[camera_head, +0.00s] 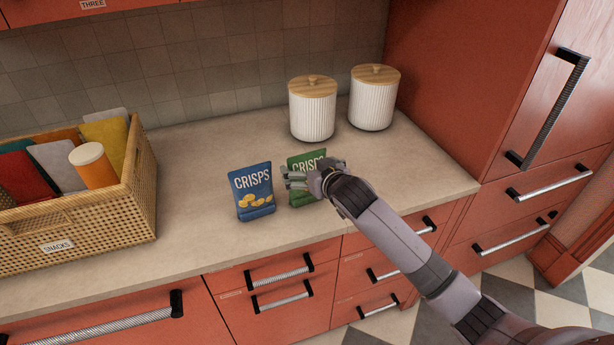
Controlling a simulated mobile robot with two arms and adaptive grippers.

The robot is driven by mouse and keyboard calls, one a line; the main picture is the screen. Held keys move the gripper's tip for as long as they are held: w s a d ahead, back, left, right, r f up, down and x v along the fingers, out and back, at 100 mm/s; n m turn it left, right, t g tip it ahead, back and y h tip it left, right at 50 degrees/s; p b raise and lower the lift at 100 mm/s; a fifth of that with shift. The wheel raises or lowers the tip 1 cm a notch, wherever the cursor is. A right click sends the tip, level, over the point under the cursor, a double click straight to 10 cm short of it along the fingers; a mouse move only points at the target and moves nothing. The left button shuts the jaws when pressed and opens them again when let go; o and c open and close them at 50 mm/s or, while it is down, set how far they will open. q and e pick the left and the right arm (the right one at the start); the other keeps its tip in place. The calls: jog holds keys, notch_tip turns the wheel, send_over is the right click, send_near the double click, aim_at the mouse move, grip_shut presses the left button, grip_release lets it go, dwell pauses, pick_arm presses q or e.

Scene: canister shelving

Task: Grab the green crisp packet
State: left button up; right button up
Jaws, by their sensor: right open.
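The green crisp packet (303,161) stands upright on the counter, to the right of a blue crisp packet (254,190). My right gripper (288,180) is open in front of the green packet, its fingers pointing left across the packet's front. The gripper and wrist hide part of the packet's middle and right side. I cannot tell whether the fingers touch the packet. My left gripper is not in view.
A wicker basket (130,205) labelled SNACKS holds several items at the left. Two white ribbed canisters with wooden lids, one left (312,112) and one right (373,102), stand behind. The counter (205,255) is clear in front, and a tall red cabinet (470,80) bounds the right.

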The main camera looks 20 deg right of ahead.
jog(key=shift+x, duration=0.8)
jog(key=shift+c, duration=0.6)
jog(key=c, duration=0.9)
jog(key=shift+o, duration=0.2)
jog(key=shift+r, duration=0.1)
